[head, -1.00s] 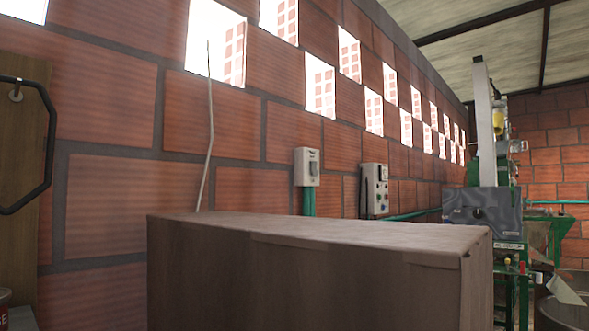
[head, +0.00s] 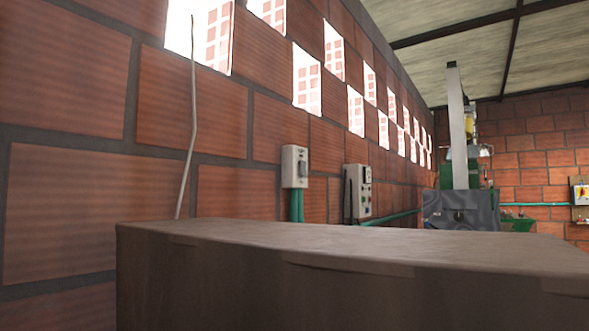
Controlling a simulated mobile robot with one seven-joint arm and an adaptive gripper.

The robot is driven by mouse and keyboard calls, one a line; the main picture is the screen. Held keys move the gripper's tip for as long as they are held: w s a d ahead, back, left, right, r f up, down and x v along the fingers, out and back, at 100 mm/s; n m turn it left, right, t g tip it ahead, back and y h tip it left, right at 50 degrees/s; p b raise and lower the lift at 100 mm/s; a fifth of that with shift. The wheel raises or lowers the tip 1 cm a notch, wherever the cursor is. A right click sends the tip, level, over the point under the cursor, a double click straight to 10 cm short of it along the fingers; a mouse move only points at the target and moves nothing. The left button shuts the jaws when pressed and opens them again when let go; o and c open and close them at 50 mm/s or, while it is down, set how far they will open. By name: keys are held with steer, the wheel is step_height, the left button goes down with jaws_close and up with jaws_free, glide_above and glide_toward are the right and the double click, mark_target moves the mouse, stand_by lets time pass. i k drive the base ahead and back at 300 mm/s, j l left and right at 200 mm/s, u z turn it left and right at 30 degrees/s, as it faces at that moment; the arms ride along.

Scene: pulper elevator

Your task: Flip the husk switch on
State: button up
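A small light-grey switch box (head: 294,167) is fixed to the brick wall, with a dark toggle on its face and green conduit below it. To its right is a larger grey control box (head: 357,192) with several small knobs or buttons and a dark lever-like edge on its left. Which of these is the husk switch I cannot tell; no label is readable. The switch positions are too small to make out. My gripper is not in view.
A large brown box-like block (head: 330,245) fills the foreground, between me and the wall boxes. A grey machine (head: 460,208) with a tall upright post stands at the right. A thin pale cable (head: 190,120) hangs on the wall. A small panel (head: 580,195) shows at the far right.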

mark_target(302, 164)
steer(key=k, duration=0.5)
steer(key=l+u, duration=0.2)
steer(key=l, duration=0.7)
steer(key=k+l+u, duration=0.1)
steer(key=l+u, duration=0.15)
steer(key=l, duration=0.65)
steer(key=l+z, duration=0.1)
steer(key=l, duration=0.3)
steer(key=i+l, duration=0.15)
steer(key=l, duration=0.2)
steer(key=l+z, duration=0.15)
steer(key=l, duration=0.25)
steer(key=i+l+z, duration=0.3)
steer(key=i, duration=0.25)
steer(key=i+z, duration=0.3)
steer(key=i, duration=0.3)
steer(key=i+u, duration=0.3)
steer(key=i, duration=0.4)
steer(key=i+l+u, duration=0.3)
steer(key=i, duration=0.35)
steer(key=i+j+u, duration=0.1)
steer(key=i+u, duration=0.6)
steer(key=i, duration=0.15)
